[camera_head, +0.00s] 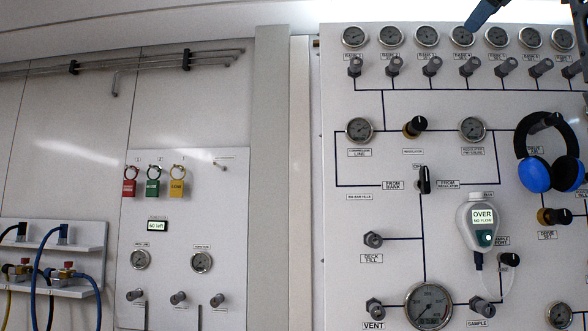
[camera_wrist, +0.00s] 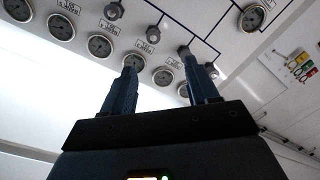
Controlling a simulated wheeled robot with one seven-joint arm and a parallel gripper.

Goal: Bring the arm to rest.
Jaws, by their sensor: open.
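My gripper (camera_wrist: 160,58) shows in the wrist view with its two dark blue fingers apart and nothing between them. Beyond the fingers is the top row of gauges and grey valves on the white fill panel (camera_wrist: 185,18), seen tilted. In the head view a dark blue finger (camera_head: 482,13) reaches in from the top edge, in front of the panel's upper gauges. More dark parts of mine show at the top right corner. I cannot tell whether a finger touches the panel.
The fill panel (camera_head: 350,283) carries several gauges, valves and knobs. Blue headphones (camera_head: 535,172) and a pale handheld meter (camera_head: 482,240) reading "OVER" hang on it. At left are a small panel (camera_head: 185,235) with red, green and yellow padlock-like tags and a hose shelf (camera_head: 95,236).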

